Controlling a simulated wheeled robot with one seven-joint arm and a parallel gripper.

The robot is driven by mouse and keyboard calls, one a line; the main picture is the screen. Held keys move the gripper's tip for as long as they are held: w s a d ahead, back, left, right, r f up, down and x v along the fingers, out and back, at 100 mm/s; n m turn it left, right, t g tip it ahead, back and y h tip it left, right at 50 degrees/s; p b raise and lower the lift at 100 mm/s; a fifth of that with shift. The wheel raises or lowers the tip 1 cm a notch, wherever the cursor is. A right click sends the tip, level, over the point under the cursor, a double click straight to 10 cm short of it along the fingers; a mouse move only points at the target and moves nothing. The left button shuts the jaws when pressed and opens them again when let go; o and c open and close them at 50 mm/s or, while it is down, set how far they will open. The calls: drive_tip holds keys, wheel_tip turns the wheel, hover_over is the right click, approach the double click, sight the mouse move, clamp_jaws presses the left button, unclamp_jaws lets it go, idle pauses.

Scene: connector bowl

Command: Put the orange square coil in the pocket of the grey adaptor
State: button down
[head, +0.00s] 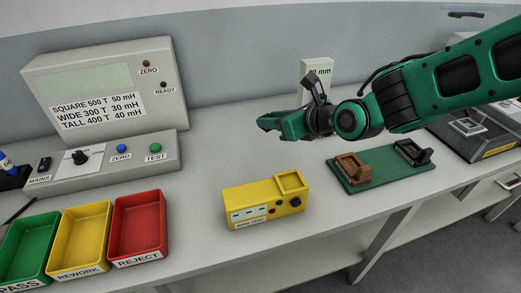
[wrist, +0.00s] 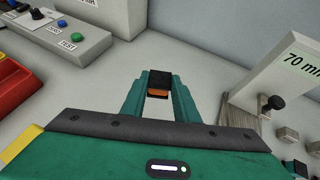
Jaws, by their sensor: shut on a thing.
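My gripper (head: 268,123) is up over the back of the bench, with its fingers pointing left. In the wrist view my gripper (wrist: 159,92) is shut on a small dark and orange piece, which I take for the orange square coil (wrist: 158,95). Only a little of it shows between the fingertips; the head view does not show it. A grey square piece with an opening (head: 468,127) sits on a dark box at the far right. It may be the grey adaptor, but it is too small to be sure.
A grey tester (head: 110,90) stands at the back left. Green, yellow and red trays (head: 138,225) lie at the front left. A yellow instrument (head: 262,202) and a green board (head: 385,175) with brown and black holders stand mid-bench. A "70 mm" block (wrist: 285,75) is right of my gripper.

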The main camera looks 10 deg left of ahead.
drive_tip(key=w+d+f, duration=0.2)
drive_tip(key=w, duration=0.1)
drive_tip(key=w+d+f, duration=0.2)
drive_tip(key=w, duration=0.1)
drive_tip(key=w+d+f, duration=0.3)
drive_tip(key=shift+d+f, duration=0.1)
drive_tip(key=shift+f, duration=1.9)
drive_tip(key=c, duration=1.2)
unclamp_jaws()
